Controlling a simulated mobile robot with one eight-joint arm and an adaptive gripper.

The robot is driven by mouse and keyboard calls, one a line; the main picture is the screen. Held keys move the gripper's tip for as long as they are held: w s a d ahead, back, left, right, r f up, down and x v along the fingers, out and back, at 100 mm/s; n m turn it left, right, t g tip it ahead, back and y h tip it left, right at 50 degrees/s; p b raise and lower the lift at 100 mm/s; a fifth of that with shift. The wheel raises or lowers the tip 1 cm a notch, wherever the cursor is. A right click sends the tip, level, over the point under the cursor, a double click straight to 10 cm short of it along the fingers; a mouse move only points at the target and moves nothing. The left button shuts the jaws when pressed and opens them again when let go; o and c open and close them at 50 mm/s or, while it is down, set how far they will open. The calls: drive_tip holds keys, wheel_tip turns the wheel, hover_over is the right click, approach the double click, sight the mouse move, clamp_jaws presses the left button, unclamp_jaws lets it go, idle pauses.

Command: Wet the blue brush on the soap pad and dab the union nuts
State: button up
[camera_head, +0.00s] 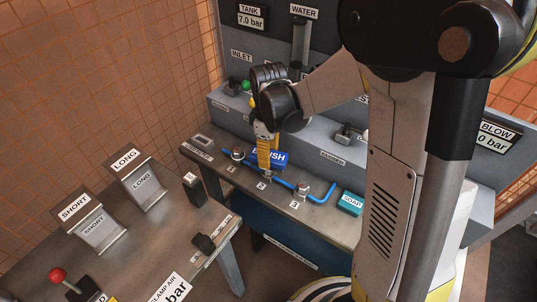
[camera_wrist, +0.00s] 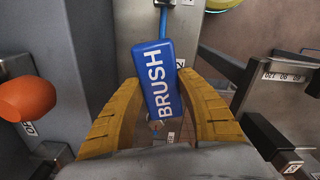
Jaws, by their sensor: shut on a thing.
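The blue brush (camera_head: 276,157), a block lettered BRUSH, is held between the yellow fingers of my gripper (camera_head: 264,157). In the wrist view, the brush (camera_wrist: 158,82) fills the gap between the fingertips (camera_wrist: 158,84). It is over the blue pipe (camera_head: 284,183) near the middle mark 2; the lower tip of the brush and any contact with the middle nut cannot be made out. One union nut (camera_head: 238,154) shows at mark 1 and another (camera_head: 303,188) at mark 3. The teal soap pad (camera_head: 350,203), lettered SOAP, lies at the right end of the bench, apart from the brush.
A grey panel (camera_head: 313,137) rises behind the bench (camera_head: 222,171). At left, a separate table (camera_head: 140,232) carries SHORT and LONG stands (camera_head: 141,180) and a red-knobbed lever (camera_head: 58,276). An orange knob (camera_wrist: 28,98) shows left of my gripper in the wrist view.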

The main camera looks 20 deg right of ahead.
drive_tip(key=shift+f+b, duration=0.4)
drive_tip(key=shift+f, duration=0.15)
wheel_tip(320, 180, up, 6)
drive_tip(key=p, duration=0.4)
drive_tip(key=shift+r+p, duration=0.1)
drive_tip(key=shift+p, duration=0.2)
drive_tip(key=shift+s, duration=0.1)
idle(1.9)
